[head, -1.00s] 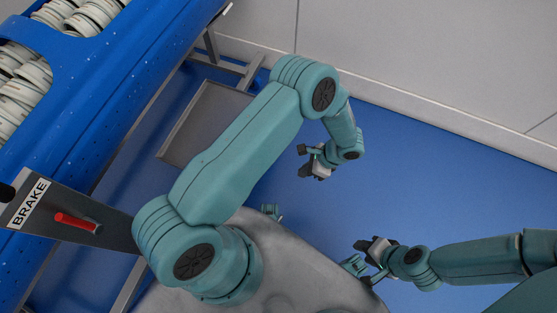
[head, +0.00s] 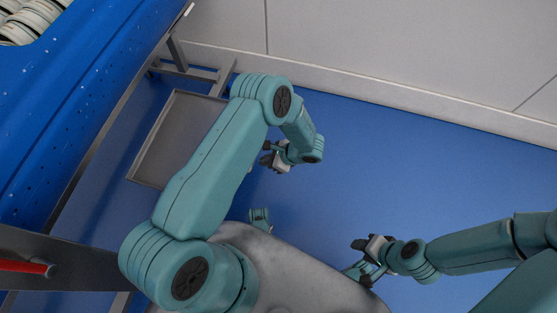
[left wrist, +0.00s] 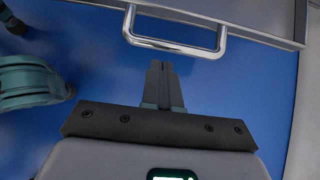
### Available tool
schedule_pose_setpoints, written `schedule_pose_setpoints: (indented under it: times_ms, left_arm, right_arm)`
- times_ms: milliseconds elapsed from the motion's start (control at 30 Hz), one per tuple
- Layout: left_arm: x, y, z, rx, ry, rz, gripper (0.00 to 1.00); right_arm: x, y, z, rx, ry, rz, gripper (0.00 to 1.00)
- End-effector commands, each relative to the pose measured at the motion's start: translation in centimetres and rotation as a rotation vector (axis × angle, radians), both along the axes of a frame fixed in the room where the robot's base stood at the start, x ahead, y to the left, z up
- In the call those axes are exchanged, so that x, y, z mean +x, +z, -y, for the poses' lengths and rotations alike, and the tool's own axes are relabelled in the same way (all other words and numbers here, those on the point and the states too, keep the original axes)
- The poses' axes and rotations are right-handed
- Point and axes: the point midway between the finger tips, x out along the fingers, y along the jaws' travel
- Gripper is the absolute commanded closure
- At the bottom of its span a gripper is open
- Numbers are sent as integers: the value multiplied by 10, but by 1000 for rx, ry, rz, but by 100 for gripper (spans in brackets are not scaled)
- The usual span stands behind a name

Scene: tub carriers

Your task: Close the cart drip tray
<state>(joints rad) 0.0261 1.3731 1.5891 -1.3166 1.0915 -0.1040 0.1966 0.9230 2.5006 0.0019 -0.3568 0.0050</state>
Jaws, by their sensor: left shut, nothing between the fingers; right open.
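The drip tray (head: 172,150) is a shallow grey tray standing out from under the blue cart at the left of the head view, partly hidden by my left arm. In the left wrist view its grey front edge (left wrist: 265,34) crosses the top, with a U-shaped metal handle (left wrist: 175,46) on it. My left gripper (head: 268,155) is shut and empty beside the tray. In the left wrist view its closed fingertips (left wrist: 160,66) point at the handle, a small gap short of it. My right gripper (head: 358,256) is open and empty over the floor, apart from the tray.
The blue cart (head: 85,85) with its metal frame (head: 185,68) fills the left side. A bracket with a red handle (head: 25,266) stands at the lower left. A pale wall (head: 400,50) runs along the back. The blue floor (head: 400,160) is clear.

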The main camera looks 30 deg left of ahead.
Motion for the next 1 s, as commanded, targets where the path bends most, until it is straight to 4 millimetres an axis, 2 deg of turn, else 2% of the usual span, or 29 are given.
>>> schedule_pose_setpoints:
  times_ms: [200, 667, 767, 867, 1000]
  left_arm:
    - [-2, -3, -15, 0, 1, 1, 100]
    - [-3, -3, -21, 0, 3, 0, 100]
    - [-5, -3, -32, 0, 4, 0, 100]
    - [-10, -4, -51, 0, 6, 0, 100]
    - [-19, -5, -90, 0, 8, 0, 100]
  right_arm:
    - [1, -4, 1, 0, -3, 1, 57]
    - [1, -4, 1, 0, -3, 1, 57]
    - [1, -5, 1, 0, -4, 2, 57]
    - [1, -7, 1, -1, -5, 2, 57]
    - [2, -13, 2, -2, -9, 3, 57]
